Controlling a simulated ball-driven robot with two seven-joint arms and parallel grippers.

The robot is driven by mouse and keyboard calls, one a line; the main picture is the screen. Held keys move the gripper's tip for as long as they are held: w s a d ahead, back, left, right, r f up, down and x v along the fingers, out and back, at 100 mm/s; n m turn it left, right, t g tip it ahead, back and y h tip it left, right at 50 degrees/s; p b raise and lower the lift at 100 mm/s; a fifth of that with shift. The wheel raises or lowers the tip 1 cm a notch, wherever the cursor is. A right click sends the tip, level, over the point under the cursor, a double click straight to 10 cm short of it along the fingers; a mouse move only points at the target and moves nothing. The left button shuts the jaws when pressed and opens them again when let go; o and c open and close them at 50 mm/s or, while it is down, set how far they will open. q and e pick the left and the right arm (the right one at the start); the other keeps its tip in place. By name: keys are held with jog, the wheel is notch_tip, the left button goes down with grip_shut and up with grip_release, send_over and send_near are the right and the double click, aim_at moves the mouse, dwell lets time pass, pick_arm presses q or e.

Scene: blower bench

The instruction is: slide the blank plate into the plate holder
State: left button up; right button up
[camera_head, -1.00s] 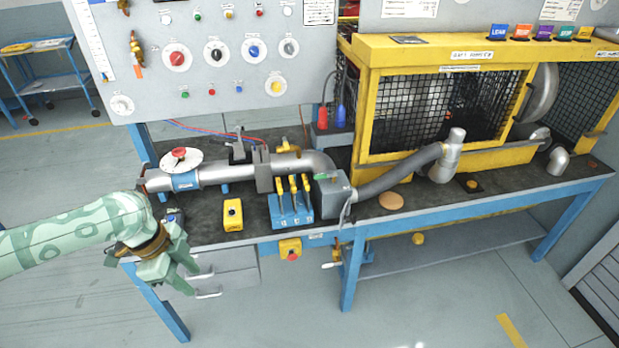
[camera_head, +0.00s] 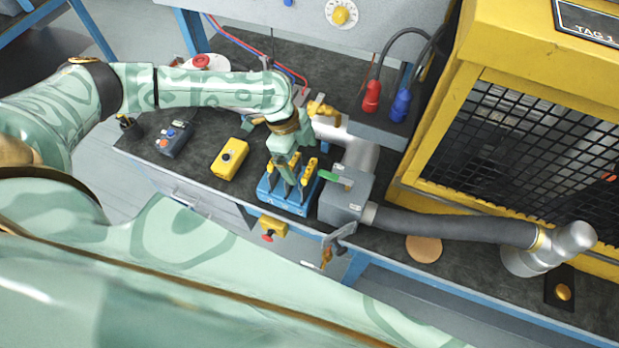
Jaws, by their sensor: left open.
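A blue rack (camera_head: 289,207) stands near the bench's front edge and holds several upright pieces with yellow tops (camera_head: 308,172). I cannot tell which of them is the blank plate. My left gripper (camera_head: 287,176) is open and points down over the rack, its fingers among the yellow tops. I cannot tell whether it touches one. A grey box (camera_head: 343,203) with a green tab stands on the pipe line just right of the rack. My right gripper is not in view.
A yellow button box (camera_head: 229,158) and a grey control box (camera_head: 174,139) stand left of the rack. A dark hose (camera_head: 450,222) runs right to a metal elbow. A yellow mesh cage (camera_head: 520,150) bounds the right. My own green arm links cover the lower left.

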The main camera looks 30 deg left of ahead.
aim_at(307, 168)
pick_arm(q)
jog(key=shift+w+d+f, duration=0.25)
jog(key=shift+d+f, duration=0.2)
jog(key=shift+f, duration=0.15)
jog(key=x, duration=0.2)
jog(key=b+x, duration=0.1)
jog(key=x, duration=0.2)
jog(key=shift+s, duration=0.25)
jog(key=shift+s+r, duration=0.1)
jog(key=c, duration=0.9)
